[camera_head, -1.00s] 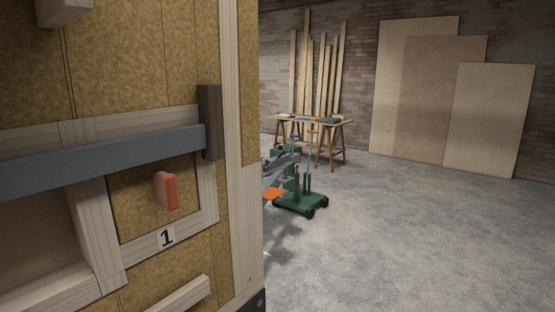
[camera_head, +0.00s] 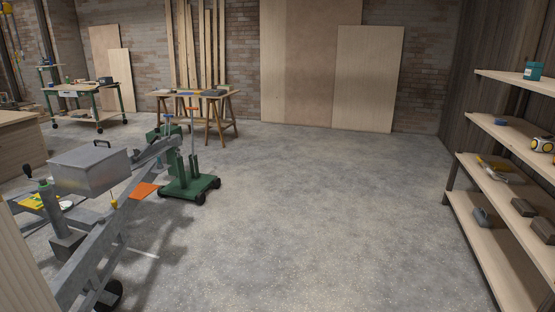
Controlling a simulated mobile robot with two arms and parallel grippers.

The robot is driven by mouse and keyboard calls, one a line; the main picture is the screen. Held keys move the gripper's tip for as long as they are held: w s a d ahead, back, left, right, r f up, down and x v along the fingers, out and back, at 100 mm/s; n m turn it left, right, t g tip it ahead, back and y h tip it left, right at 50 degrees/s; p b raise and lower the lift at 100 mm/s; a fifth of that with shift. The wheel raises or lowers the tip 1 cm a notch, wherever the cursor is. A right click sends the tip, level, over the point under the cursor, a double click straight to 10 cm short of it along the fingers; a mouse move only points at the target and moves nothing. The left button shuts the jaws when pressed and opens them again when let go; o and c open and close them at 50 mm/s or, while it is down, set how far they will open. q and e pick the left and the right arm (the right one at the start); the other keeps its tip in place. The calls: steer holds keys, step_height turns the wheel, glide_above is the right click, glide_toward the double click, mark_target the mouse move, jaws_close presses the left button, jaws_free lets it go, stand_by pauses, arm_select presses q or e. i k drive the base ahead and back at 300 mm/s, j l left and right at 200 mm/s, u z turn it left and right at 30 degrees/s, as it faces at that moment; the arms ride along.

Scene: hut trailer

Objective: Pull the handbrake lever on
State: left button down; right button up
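The trailer's grey metal drawbar (camera_head: 112,232) runs from the lower left up towards a green wheeled stand (camera_head: 190,187). A grey lidded box (camera_head: 90,170) with a dark top handle sits over the drawbar. A grey upright post (camera_head: 50,208) with a black knob stands left of the box. The coupling end of the drawbar (camera_head: 160,150) is near the green stand. I cannot clearly make out which part there is the handbrake lever, or its position. Neither of my grippers is in view.
A shelf unit (camera_head: 492,170) with tools and boxes stands on the right. A trestle table (camera_head: 172,96) and a green-legged workbench (camera_head: 78,90) stand at the back. Wooden boards (camera_head: 368,80) lean on the brick wall. The concrete floor (camera_head: 320,215) in the middle is clear.

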mark_target(154, 140)
steer(key=i+u, duration=0.2)
steer(key=i, duration=0.4)
steer(key=i+l+u, duration=0.15)
steer(key=i, duration=0.45)
steer(key=i+l+u, duration=0.2)
steer(key=i, duration=0.35)
steer(key=i+u, duration=0.1)
steer(key=i, duration=2.75)
steer(key=i+u, duration=0.15)
steer(key=i, duration=0.4)
steer(key=i+l+u, duration=0.15)
steer(key=i, duration=0.35)
